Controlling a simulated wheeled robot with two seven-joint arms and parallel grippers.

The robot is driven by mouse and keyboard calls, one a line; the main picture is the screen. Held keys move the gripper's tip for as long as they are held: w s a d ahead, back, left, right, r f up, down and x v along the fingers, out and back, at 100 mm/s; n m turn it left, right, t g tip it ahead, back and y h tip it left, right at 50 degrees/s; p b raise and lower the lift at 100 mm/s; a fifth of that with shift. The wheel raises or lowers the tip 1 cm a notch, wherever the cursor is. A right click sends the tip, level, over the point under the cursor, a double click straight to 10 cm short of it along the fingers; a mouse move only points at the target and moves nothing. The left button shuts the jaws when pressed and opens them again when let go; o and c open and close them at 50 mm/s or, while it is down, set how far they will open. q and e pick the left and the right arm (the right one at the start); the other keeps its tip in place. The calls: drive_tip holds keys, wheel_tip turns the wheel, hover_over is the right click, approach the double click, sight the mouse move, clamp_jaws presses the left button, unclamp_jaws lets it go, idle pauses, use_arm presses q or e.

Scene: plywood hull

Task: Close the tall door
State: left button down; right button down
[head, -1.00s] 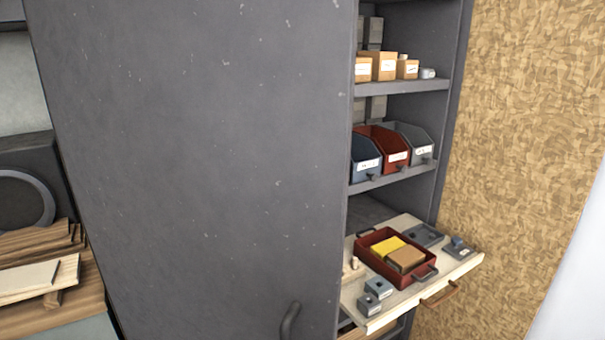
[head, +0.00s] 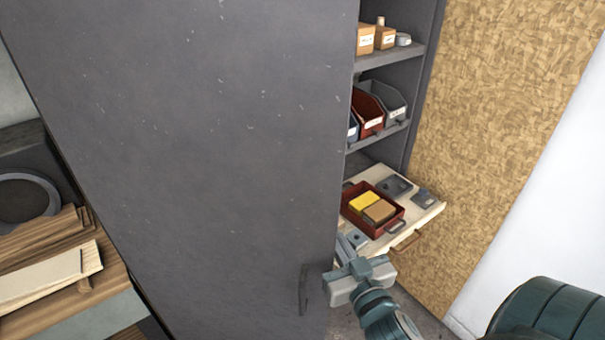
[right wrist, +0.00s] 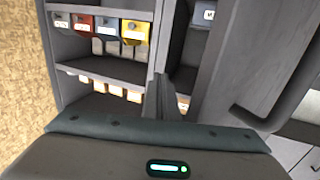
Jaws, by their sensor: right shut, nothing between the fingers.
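The tall door (head: 200,140) is a large dark grey panel standing open in the head view, its free edge beside the cabinet opening. Its dark bar handle (head: 304,290) is low near that edge; the handle also shows in the right wrist view (right wrist: 250,115). My right gripper (head: 345,248) is shut and empty, just right of the door's free edge and in front of the pulled-out board. In the right wrist view its closed fingers (right wrist: 158,97) point toward the cabinet shelves, apart from the handle. My left gripper is not in view.
A pale pull-out board (head: 425,208) juts from the cabinet, carrying a red tray (head: 392,222) and small grey parts. Shelves above hold bins (head: 368,112) and small boxes. Wood planks (head: 50,250) lie at the left. A chipboard panel (head: 490,130) stands at the right.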

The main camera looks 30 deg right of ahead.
drive_tip(key=shift+s+r, duration=0.1)
drive_tip(key=shift+r, duration=0.75)
